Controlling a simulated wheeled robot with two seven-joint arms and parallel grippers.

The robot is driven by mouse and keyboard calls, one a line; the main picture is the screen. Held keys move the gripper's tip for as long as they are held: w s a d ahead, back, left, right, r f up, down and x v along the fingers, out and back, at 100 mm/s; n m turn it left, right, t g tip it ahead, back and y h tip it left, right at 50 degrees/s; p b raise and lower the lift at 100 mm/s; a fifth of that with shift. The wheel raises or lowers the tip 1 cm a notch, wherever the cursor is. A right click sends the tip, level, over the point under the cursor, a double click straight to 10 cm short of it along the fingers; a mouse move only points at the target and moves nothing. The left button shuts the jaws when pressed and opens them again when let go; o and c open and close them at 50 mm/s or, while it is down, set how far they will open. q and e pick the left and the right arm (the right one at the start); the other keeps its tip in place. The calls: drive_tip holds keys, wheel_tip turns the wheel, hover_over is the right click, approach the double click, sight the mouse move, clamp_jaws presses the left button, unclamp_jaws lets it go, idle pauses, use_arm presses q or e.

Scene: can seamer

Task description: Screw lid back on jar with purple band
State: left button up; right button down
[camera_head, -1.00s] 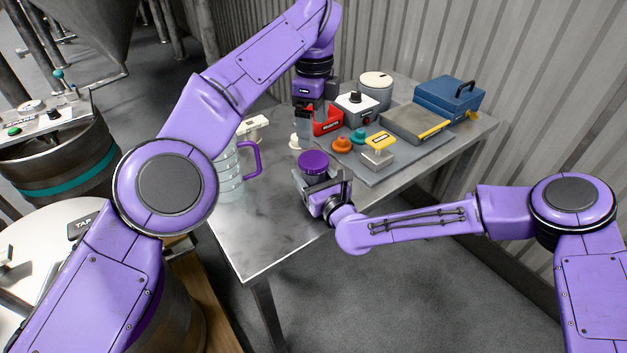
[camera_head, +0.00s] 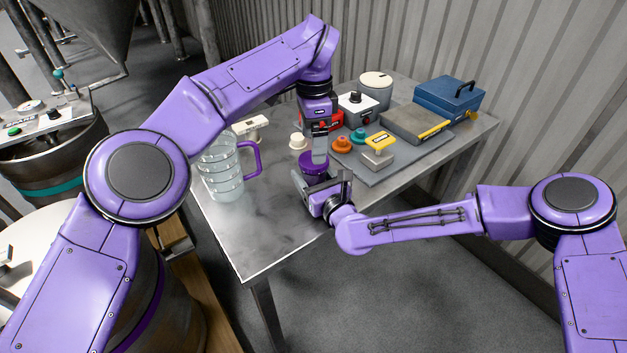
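A round purple-topped jar (camera_head: 309,168) stands near the front edge of the metal table (camera_head: 268,247). Its lower body is hidden by my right gripper. My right gripper (camera_head: 319,184) is low at the table, its fingers beside the jar's lower part; I cannot tell if they press on it. My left gripper (camera_head: 319,156) points straight down over the jar, fingertips at its purple top. The fingers cover part of that top, and their opening is not clear. I cannot make out lid and band separately.
A clear jug (camera_head: 222,172) with a purple handle stands left of the jar. Behind are an off-white knob-like piece (camera_head: 298,141), orange (camera_head: 342,145) and teal (camera_head: 358,135) pieces, a yellow-topped block (camera_head: 380,143) and a blue box (camera_head: 449,97). The table's front left is clear.

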use_arm(q)
drive_tip(key=shift+f, duration=2.05)
